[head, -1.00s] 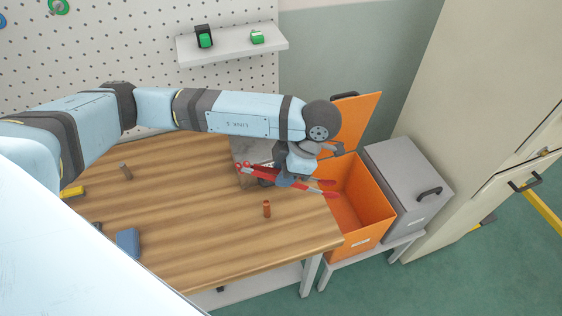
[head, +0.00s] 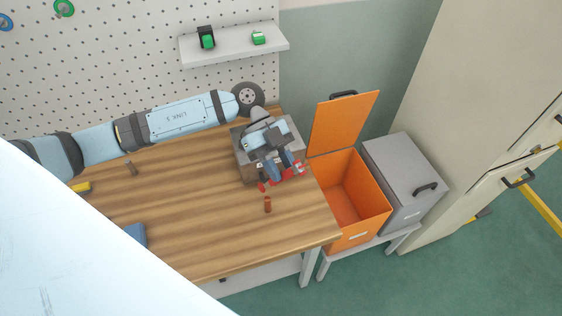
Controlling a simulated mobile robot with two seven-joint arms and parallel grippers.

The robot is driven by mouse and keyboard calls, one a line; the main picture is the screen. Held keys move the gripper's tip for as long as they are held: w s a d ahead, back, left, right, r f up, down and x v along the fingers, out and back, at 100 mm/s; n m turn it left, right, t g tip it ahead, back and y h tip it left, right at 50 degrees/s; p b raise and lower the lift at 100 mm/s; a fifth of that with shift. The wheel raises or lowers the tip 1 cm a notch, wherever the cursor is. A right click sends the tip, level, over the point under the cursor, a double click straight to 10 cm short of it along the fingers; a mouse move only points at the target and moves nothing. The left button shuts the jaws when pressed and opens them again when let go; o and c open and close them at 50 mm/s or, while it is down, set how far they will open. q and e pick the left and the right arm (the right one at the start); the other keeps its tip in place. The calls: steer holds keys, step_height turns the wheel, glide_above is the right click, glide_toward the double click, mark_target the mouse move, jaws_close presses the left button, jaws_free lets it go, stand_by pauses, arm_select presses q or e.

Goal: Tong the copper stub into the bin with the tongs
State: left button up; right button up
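The copper stub (head: 267,204) stands upright on the wooden table near its right end. My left gripper (head: 279,174) is just behind and above the stub, pointing down in front of a grey block. The red tongs (head: 297,170) are at its fingertips and look gripped, though the fingers partly hide them. One red end shows close to the stub; I cannot tell whether it touches. The orange bin (head: 374,214) stands open beside the table's right end, its lid raised. My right gripper is out of view.
The grey block (head: 243,160) sits at the table's back right. A grey lidded bin (head: 398,178) stands right of the orange one. A small grey-brown cylinder (head: 131,168), a yellow item (head: 80,187) and a blue item (head: 136,235) lie left. The table's middle is clear.

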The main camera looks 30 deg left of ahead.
arm_select(q)
steer(key=shift+w+n, duration=0.1)
steer(key=shift+n, duration=0.2)
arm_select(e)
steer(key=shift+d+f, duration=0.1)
arm_select(q)
steer(key=shift+f, duration=0.15)
step_height(320, 180, down, 10)
steer(key=b, duration=0.8)
steer(key=shift+r, duration=0.2)
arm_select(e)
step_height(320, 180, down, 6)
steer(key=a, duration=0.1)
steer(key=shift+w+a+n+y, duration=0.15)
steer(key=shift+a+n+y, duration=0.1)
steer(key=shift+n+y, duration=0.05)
arm_select(q)
steer(key=shift+c, duration=0.3)
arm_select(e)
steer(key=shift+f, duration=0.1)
